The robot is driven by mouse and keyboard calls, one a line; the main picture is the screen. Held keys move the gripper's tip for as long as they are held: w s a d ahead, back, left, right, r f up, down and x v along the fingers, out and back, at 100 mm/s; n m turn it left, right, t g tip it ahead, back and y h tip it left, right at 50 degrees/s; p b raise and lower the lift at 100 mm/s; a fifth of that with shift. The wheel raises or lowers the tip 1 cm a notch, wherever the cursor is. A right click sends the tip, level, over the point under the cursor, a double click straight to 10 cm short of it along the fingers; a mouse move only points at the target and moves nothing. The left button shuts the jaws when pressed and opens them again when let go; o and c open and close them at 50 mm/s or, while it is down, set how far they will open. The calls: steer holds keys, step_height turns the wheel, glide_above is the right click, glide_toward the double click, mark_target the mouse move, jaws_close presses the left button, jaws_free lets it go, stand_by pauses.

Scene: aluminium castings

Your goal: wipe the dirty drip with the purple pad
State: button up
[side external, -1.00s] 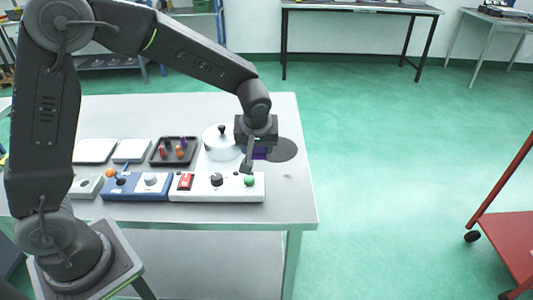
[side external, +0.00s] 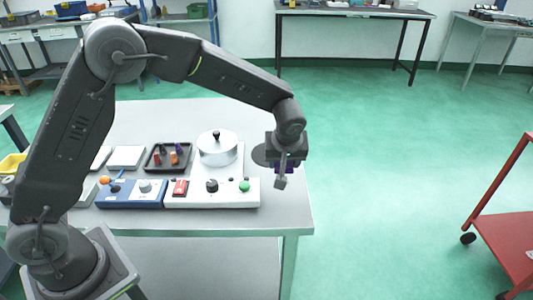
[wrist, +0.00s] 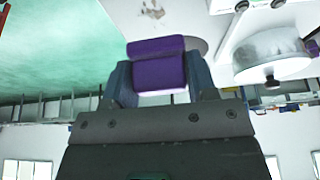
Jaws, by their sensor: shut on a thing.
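The purple pad (wrist: 159,72) is clamped between the two fingers of my gripper (wrist: 161,82) in the wrist view. In the side external view my gripper (side external: 285,166) is over the right end of the table, and only slivers of purple show around it. The dirty drip is a small brownish smudge (wrist: 152,10) on the pale tabletop at the top of the wrist view, apart from the pad. In the side external view the drip is hidden behind my gripper. I cannot tell whether the pad touches the table.
A silver round lidded pot (side external: 217,151) stands left of my gripper, with a flat dark grey disc (side external: 261,155) between them. A white control box (side external: 213,201) with a green knob and a blue box (side external: 130,201) line the front. A dark tray (side external: 154,163) holds small coloured pieces.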

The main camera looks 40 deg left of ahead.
steer(key=shift+d+f, duration=0.1)
steer(key=shift+f, duration=3.25)
steer(key=shift+x, duration=0.8)
steer(key=shift+c, duration=0.3)
steer(key=shift+w+a, duration=2.2)
steer(key=shift+w, duration=0.05)
steer(key=shift+s+d+r, duration=0.1)
steer(key=shift+s+d, duration=2.35)
steer(key=shift+w+r, duration=0.1)
steer(key=shift+r, duration=3.95)
steer(key=shift+a, duration=0.1)
